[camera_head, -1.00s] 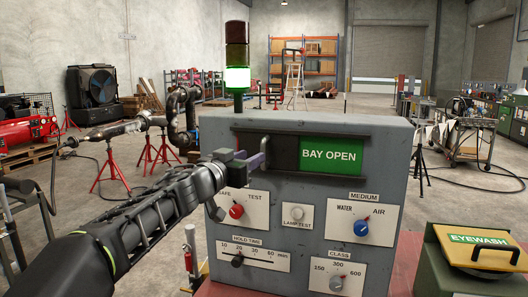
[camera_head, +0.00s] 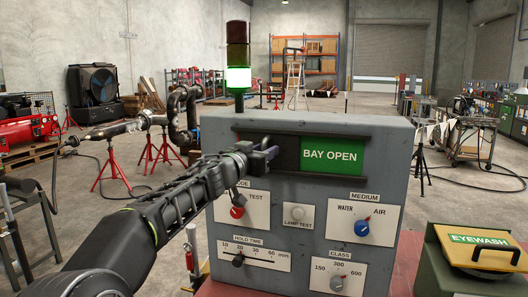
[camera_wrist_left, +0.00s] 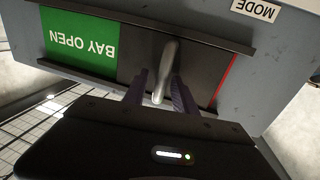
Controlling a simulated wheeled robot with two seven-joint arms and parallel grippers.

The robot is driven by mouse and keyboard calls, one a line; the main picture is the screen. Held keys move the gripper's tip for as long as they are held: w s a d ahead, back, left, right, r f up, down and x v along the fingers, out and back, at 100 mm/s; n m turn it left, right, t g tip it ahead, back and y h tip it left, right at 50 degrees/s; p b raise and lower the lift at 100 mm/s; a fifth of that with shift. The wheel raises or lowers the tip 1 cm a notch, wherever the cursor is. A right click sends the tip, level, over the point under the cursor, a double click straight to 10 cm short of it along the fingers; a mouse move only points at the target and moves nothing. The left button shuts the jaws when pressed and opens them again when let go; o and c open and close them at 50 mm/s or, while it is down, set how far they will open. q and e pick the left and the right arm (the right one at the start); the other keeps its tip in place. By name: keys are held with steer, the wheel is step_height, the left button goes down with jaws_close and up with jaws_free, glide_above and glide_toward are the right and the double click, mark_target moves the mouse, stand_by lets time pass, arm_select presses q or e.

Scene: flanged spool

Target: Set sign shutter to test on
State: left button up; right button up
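The sign on the grey control box (camera_head: 390,200) has a dark sliding shutter (camera_head: 287,153) in a horizontal track. Green "BAY OPEN" (camera_head: 332,155) shows to the right of the shutter. In the left wrist view, seen upside down, the shutter (camera_wrist_left: 200,68) carries a grey bar handle (camera_wrist_left: 167,65), and a thin red strip (camera_wrist_left: 228,75) shows at its far edge. My left gripper (camera_head: 264,157) is at the handle. In the left wrist view its two fingers (camera_wrist_left: 158,92) stand on either side of the handle, with gaps visible. My right gripper is not in view.
Below the sign are a red mode knob (camera_head: 237,212), a lamp test button (camera_head: 298,214), a blue medium knob (camera_head: 361,228), a hold-time slider (camera_head: 237,260) and a class knob (camera_head: 336,282). A lit green stack light (camera_head: 238,79) stands behind the box. An eyewash box (camera_head: 480,250) is at right.

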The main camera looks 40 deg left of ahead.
arm_select(q)
jaws_close()
stand_by(1.2)
